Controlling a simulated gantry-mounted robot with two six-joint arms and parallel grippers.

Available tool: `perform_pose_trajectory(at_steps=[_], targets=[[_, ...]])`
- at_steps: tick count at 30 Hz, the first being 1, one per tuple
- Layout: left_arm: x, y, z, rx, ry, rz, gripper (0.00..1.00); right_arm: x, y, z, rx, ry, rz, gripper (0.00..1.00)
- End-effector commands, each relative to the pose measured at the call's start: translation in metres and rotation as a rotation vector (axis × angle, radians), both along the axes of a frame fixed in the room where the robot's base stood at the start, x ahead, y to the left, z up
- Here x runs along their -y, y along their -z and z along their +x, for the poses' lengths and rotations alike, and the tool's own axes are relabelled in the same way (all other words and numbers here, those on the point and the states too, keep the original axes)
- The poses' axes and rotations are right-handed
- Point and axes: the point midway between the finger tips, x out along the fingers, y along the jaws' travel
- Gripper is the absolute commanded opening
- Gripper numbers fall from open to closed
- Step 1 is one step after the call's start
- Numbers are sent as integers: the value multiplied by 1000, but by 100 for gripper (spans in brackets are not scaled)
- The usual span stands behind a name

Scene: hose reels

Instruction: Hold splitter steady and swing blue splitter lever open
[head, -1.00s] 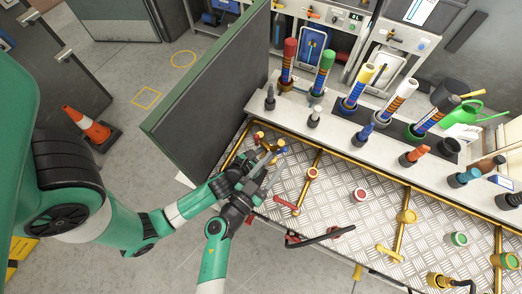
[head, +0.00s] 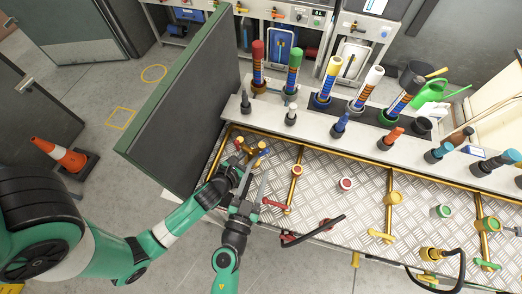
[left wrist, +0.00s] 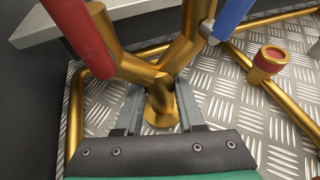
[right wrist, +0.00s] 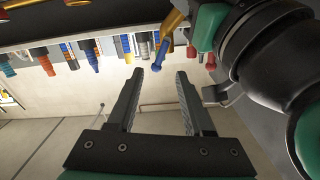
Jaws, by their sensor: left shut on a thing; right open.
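The brass Y-shaped splitter (left wrist: 160,90) stands on the tread-plate deck, with a red lever (left wrist: 82,35) on its left branch and a blue lever (left wrist: 232,15) on its right branch. In the head view the splitter (head: 251,149) is small, at the deck's far left corner. My left gripper (left wrist: 158,98) is shut on the splitter's lower stem. My right gripper (right wrist: 158,74) is open and empty, just below the splitter in the head view. In the right wrist view the blue lever (right wrist: 161,55) shows beyond and between its fingertips, apart from them.
A dark upright panel (head: 180,105) stands close left of the splitter. A red T-handle valve (head: 275,204) on a brass pipe lies to the right. A black hose (head: 315,230) lies farther right. Nozzles and colored tubes line the rear shelf (head: 300,121).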

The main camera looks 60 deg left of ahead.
Motion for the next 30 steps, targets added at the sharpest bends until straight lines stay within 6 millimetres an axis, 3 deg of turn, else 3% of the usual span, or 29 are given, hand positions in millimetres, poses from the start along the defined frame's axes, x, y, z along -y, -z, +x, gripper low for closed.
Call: perform_pose_trajectory(at_steps=[1,6,12,18,25,30], targets=[[0,0,0,-1,0,0,0,4,1,15,-52,-42,39,51],[0,0,0,-1,0,0,0,19,0,38,-255,-251,174,51],[0,0,0,0,0,0,0,50,-7,43,-443,-443,276,51],[0,0,0,0,0,0,0,65,-11,39,-516,-524,306,51],[0,0,0,0,0,0,0,57,-11,39,-519,-532,306,51],[0,0,0,-1,0,0,0,28,-12,45,-520,-533,305,51]])
